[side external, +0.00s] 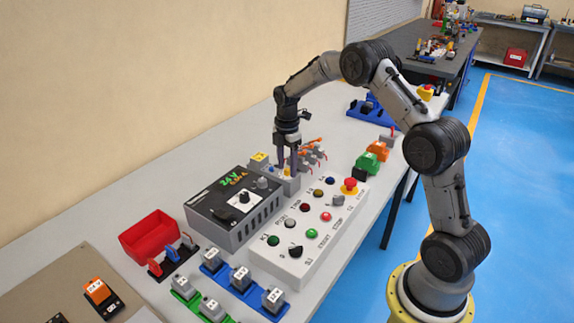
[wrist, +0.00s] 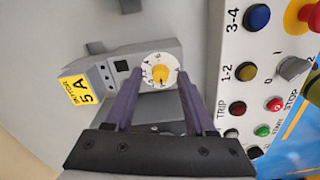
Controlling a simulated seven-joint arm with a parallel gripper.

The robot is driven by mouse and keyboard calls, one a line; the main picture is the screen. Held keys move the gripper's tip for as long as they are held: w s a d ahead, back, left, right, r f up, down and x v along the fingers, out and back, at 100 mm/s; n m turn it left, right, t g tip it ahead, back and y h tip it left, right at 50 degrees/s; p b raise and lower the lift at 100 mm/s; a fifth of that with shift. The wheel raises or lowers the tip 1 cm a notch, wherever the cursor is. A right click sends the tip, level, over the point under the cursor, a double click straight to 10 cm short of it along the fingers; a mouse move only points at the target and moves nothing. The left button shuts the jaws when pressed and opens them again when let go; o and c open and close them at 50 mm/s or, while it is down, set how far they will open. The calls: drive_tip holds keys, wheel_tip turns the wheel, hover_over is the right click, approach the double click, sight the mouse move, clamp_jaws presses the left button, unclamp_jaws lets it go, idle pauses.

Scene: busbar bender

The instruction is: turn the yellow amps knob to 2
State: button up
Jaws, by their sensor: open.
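The yellow amps knob (wrist: 160,74) sits at the centre of a round white dial (wrist: 147,84) in the wrist view. The dial is on a grey motor unit (wrist: 100,72) with a yellow "5 A" label (wrist: 78,88). The dial's figures are too small to read, so I cannot tell the setting. My gripper (wrist: 160,72) is open, with one purple finger on each side of the knob.
A white control box (side external: 300,268) with several coloured buttons, switches and a red emergency stop (side external: 349,185) stands close beside the unit. A dark 24V supply (side external: 212,211) stands to its left. Orange-levered parts (side external: 312,150) are close behind. A red bin (side external: 150,235) is farther left.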

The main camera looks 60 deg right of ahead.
sight(287, 169)
wheel_tip(287, 169, up, 14)
idle(0.6)
drive_tip(key=shift+f, duration=0.1)
